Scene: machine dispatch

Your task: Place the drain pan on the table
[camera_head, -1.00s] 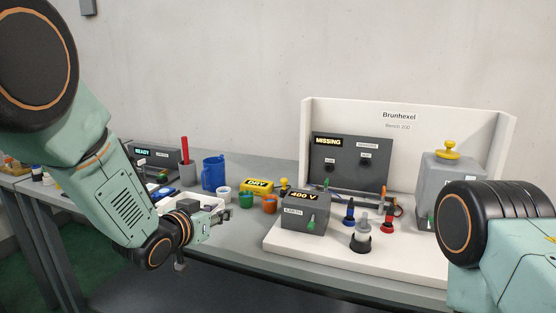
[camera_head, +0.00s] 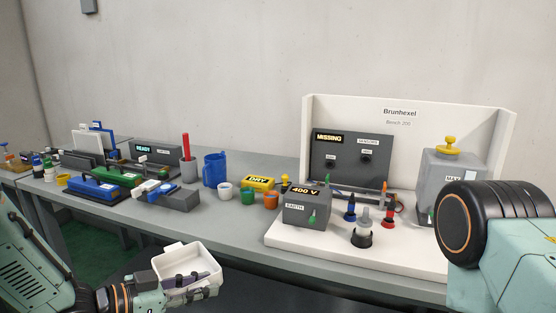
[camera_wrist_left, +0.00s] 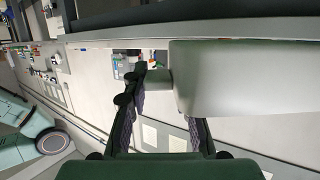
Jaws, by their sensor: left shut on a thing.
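The white drain pan (camera_head: 188,258) is a shallow open tray, held in front of the table's front edge at the lower left of the head view. My left gripper (camera_head: 194,287) is shut on the pan's near side. In the left wrist view the pan (camera_wrist_left: 235,80) fills the upper right, and the gripper fingers (camera_wrist_left: 165,105) close around a tab on it. The grey table (camera_head: 235,222) runs along the wall behind the pan. My right arm shows at the right of the head view, but its gripper is out of the picture.
A white bench board (camera_head: 340,250) carries a 400 V box (camera_head: 305,210) and a grey tank (camera_head: 455,185). Small cups, a blue jug (camera_head: 214,170) and a yellow DRY block (camera_head: 258,183) stand on the table. A bare strip lies along its front edge.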

